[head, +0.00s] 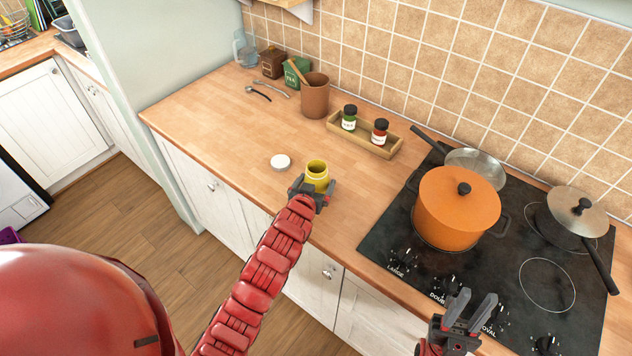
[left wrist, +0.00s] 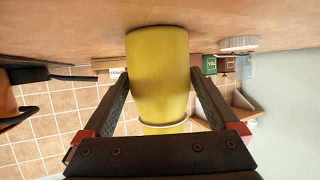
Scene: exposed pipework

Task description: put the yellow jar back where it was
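The yellow jar (head: 317,172) is upright and without a lid near the counter's front edge in the head view. My left gripper (head: 312,192) has a finger on each side of the jar, with no clear gap between. The left wrist view, which is upside down, shows the yellow jar (left wrist: 159,75) filling the space between the fingers of my left gripper (left wrist: 160,82). I cannot tell whether the jar's base touches the counter. A round white lid (head: 281,162) lies to the left of the jar. My right gripper (head: 471,309) is open and empty over the hob's front edge.
A wooden tray (head: 363,147) holds a green jar (head: 349,117) and a red jar (head: 380,131) behind. A brown pot (head: 315,97) and canisters stand further left. The hob right of the tray bears an orange pot (head: 457,211) and pans. Counter left of the lid is clear.

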